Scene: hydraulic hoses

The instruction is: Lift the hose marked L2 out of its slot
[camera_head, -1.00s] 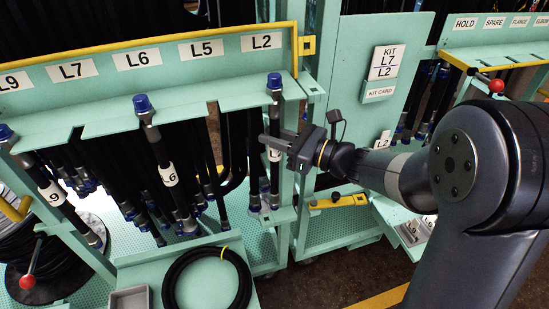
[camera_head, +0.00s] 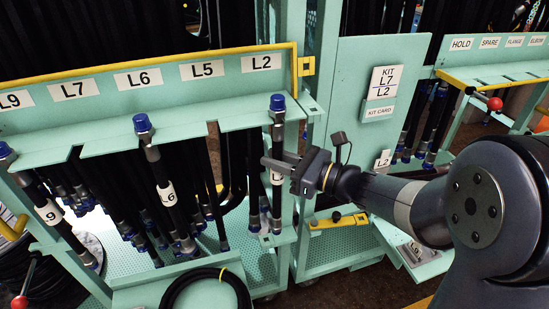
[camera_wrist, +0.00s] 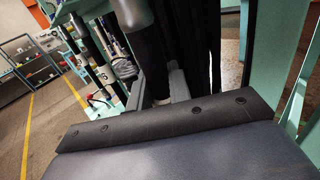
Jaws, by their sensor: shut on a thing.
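The L2 hose (camera_head: 278,118) is black with a blue cap and a metal collar. It hangs upright in the slot at the right end of the teal rack shelf (camera_head: 238,119), below the L2 label (camera_head: 262,63). My gripper (camera_head: 274,163) comes from the right and is shut on this hose below the shelf, by its white tag, which the fingers partly hide. In the wrist view, the dark hose (camera_wrist: 150,55) runs between the fingers (camera_wrist: 155,90). The hose's cap looks at the same height over the shelf as before.
The L6 hose (camera_head: 165,180) and the hose tagged 9 (camera_head: 58,222) hang to the left. Several more hoses hang behind. A teal post and the kit card panel (camera_head: 375,60) stand close on the right. A coiled hose (camera_head: 205,285) lies below.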

